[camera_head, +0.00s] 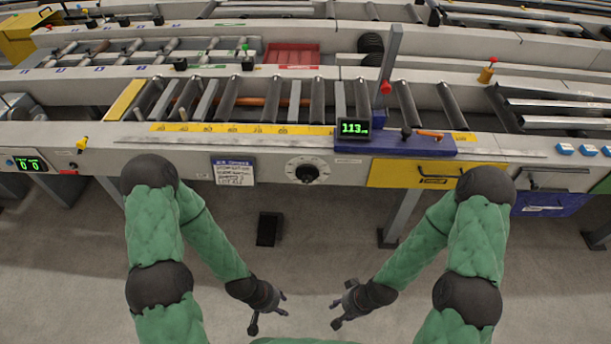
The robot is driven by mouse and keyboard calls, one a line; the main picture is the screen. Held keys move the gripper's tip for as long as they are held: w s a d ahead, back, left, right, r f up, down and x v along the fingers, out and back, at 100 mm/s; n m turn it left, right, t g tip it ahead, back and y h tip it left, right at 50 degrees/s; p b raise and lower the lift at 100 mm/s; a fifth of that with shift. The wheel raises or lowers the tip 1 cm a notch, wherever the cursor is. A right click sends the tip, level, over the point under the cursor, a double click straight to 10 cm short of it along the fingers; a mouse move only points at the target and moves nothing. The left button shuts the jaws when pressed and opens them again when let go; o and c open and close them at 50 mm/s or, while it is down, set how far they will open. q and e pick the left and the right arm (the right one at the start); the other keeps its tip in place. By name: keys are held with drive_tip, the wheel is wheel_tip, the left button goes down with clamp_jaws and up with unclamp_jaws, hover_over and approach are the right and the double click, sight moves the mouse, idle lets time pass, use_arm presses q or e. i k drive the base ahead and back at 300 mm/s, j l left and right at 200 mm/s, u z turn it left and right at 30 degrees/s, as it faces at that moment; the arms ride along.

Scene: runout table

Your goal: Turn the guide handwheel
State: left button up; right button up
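The guide handwheel (307,171) is a round dark wheel with a light face on the front panel of the runout table (270,172), near the middle of the view. My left gripper (268,322) is low in the view, below and left of the handwheel, with its fingers spread and nothing between them. My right gripper (335,314) is below and slightly right of the handwheel, also with spread fingers and empty. Both are well apart from the wheel.
Above the handwheel are a yellow scale (240,129), a display reading about 113 (354,128) and rollers (318,98). A yellow drawer (390,174) is right of the wheel, and a posted note (233,171) left. A dark pedal-like block (269,229) stands on the floor.

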sight(307, 173)
drive_tip(key=i+j+z, duration=0.15)
drive_tip(key=j+z, duration=0.15)
drive_tip(key=j, duration=0.3)
drive_tip(key=i+j+z, duration=0.1)
drive_tip(key=j+z, duration=0.2)
drive_tip(key=j, duration=0.3)
